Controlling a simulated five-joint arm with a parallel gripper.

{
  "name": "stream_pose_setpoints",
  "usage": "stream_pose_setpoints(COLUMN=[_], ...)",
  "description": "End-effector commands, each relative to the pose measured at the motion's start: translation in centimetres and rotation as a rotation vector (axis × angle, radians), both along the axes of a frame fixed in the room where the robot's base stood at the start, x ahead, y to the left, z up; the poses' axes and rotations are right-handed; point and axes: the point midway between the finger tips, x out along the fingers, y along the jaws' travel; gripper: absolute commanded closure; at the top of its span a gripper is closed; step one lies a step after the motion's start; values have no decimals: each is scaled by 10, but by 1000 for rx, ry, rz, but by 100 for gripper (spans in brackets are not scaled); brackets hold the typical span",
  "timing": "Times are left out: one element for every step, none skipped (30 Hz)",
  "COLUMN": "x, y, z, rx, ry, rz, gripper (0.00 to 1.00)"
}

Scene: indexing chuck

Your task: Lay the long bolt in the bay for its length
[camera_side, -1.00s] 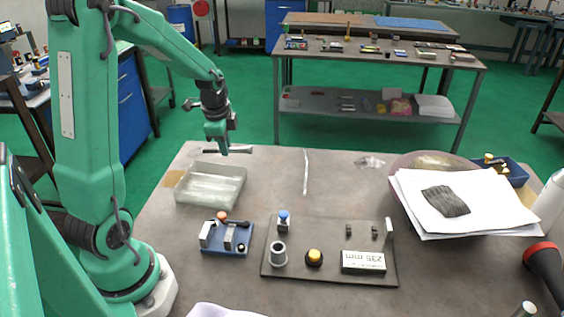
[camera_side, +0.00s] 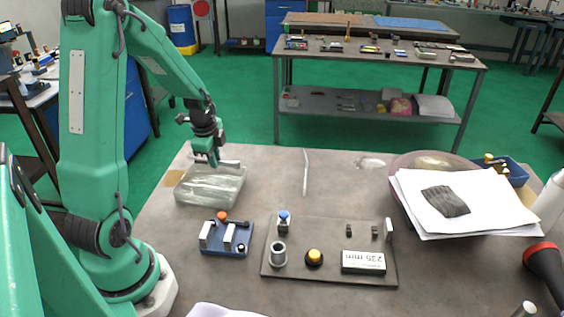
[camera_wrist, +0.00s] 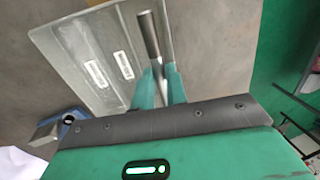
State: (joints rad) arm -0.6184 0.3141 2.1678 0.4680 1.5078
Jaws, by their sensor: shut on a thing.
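My gripper (camera_side: 212,162) is shut on the long bolt (camera_side: 230,164), a grey metal rod, just above the far part of the pale, translucent tray (camera_side: 212,200). In the wrist view the bolt (camera_wrist: 149,38) sticks out past the fingertips (camera_wrist: 158,78), its far end over the tray (camera_wrist: 65,42). The tray has lengthwise bays with two small white labels, too small to read. I cannot tell whether the bolt touches the tray.
A blue fixture (camera_side: 217,250) with an orange knob stands in front of the tray. Right of it is a dark plate (camera_side: 330,232) with a yellow button (camera_side: 314,257) and a display (camera_side: 363,262) reading 235 mm. A bowl with papers (camera_side: 455,205) stands further right.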

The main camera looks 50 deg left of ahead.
Motion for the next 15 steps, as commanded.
stream_pose_setpoints(x=[0,0,0,0,0,0,0,0,0,0,0,-1,0,0,0], y=[0,0,0,0,0,0,0,0,0,0,0,0,0,0,0], z=[-2,-3,-3,-3,-3,-3,-4,-5,-8,-10,-13,-18,-21,-24,-29], rx=[1,1,1,1,1,1,1,0,0,-1,-1,-1,-1,-1,-2], ry=[-1,-1,-1,-2,-2,-1,-1,0,0,1,1,2,2,2,2], rz=[0,0,0,0,0,0,0,0,0,0,0,0,0,0,0], gripper=[100,100,100,100,100,100,100,100,100,100,100,100,100,100,100])
